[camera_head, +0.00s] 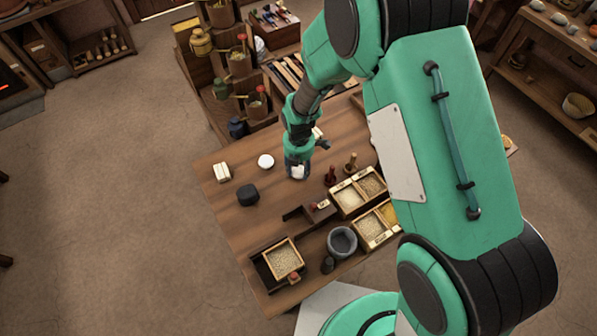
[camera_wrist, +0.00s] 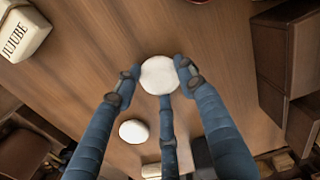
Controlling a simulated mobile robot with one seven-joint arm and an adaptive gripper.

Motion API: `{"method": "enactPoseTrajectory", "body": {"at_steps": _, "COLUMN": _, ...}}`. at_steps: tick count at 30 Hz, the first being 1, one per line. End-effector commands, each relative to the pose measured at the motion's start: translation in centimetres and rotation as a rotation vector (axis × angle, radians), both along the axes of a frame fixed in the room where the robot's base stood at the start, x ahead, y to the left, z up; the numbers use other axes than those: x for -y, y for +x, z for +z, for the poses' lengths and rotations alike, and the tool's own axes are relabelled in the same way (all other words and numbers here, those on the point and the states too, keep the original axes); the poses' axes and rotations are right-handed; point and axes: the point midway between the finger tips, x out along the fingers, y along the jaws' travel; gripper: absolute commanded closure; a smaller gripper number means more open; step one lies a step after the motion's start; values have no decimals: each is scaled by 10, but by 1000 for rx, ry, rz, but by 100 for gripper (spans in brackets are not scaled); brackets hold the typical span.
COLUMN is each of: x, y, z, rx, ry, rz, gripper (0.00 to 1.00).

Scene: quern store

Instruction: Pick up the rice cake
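A white, round rice cake (camera_wrist: 158,76) sits between the fingertips of my gripper (camera_wrist: 158,70) in the wrist view. The two side fingers press against its left and right edges, and the third finger meets its lower edge. In the head view my gripper (camera_head: 297,174) points down over the wooden table, with the white cake (camera_head: 298,171) showing at its fingertips. I cannot tell clearly whether the cake is clear of the tabletop. A second white, round piece (camera_wrist: 134,131) lies on the table beside the gripper; it also shows in the head view (camera_head: 265,161).
A dark block (camera_head: 247,195) and a pale box (camera_head: 221,173) stand left on the table (camera_head: 228,225). Grain trays (camera_head: 347,198), a grey bowl (camera_head: 342,242) and another grain box (camera_head: 282,258) are toward the front. A box marked JUJUBE (camera_wrist: 22,32) shows in the wrist view.

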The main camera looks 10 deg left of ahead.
Motion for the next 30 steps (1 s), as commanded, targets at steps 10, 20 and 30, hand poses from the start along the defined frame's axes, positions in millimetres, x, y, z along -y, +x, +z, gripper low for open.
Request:
{"method": "enactPoseTrajectory", "body": {"at_steps": 10, "x": 0, "y": 0, "z": 0, "rx": 0, "ry": 0, "rz": 0, "gripper": 84}}
{"method": "enactPoseTrajectory", "body": {"at_steps": 20, "x": 0, "y": 1, "z": 19, "rx": 2, "ry": 1, "rz": 0, "gripper": 84}}
{"method": "enactPoseTrajectory", "body": {"at_steps": 30, "x": 0, "y": 0, "z": 71, "rx": 2, "ry": 1, "rz": 0, "gripper": 84}}
